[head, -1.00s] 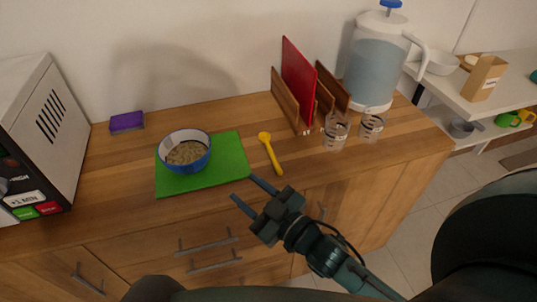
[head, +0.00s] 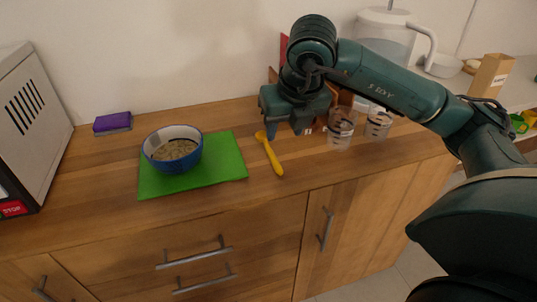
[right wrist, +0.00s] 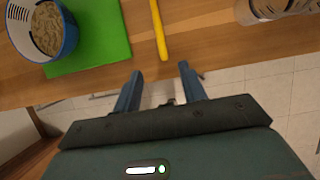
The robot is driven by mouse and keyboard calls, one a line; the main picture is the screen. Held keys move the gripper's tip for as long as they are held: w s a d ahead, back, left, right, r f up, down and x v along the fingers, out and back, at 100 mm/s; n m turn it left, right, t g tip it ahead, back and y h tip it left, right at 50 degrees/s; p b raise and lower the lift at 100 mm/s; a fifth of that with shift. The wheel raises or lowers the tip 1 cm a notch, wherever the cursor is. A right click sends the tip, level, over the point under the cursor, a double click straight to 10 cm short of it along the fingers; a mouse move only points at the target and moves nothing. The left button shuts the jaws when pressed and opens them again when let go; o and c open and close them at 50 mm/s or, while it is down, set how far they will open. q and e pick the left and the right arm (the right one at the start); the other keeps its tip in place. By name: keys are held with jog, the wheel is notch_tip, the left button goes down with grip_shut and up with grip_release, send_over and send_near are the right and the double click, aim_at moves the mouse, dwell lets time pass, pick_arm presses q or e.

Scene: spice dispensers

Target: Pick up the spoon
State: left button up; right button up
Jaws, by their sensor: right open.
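The yellow spoon (head: 269,153) lies on the wooden counter, right of the green mat, its bowl end toward the wall and its handle toward the front edge. In the right wrist view the spoon handle (right wrist: 159,32) shows beyond the fingertips, apart from them. My right gripper (head: 284,130) is open and empty. In the head view it points down near the spoon's bowl end; its exact height above the counter is hard to tell. Its two spread fingers also show in the right wrist view (right wrist: 161,85). My left gripper is not in view.
A blue and white bowl (head: 192,158) of grainy food stands on the green mat (head: 228,162). Two glasses (head: 341,128) (head: 378,124) stand to the right. A rack of boards is mostly hidden behind my arm. A purple sponge (head: 112,122) lies at the back left.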

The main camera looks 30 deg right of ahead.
aim_at(276, 161)
jog(key=x, duration=1.2)
jog(key=shift+w+d+f, duration=0.15)
jog(key=shift+w+f, duration=0.1)
jog(key=shift+f, duration=0.05)
jog(key=shift+c, duration=0.5)
grip_shut()
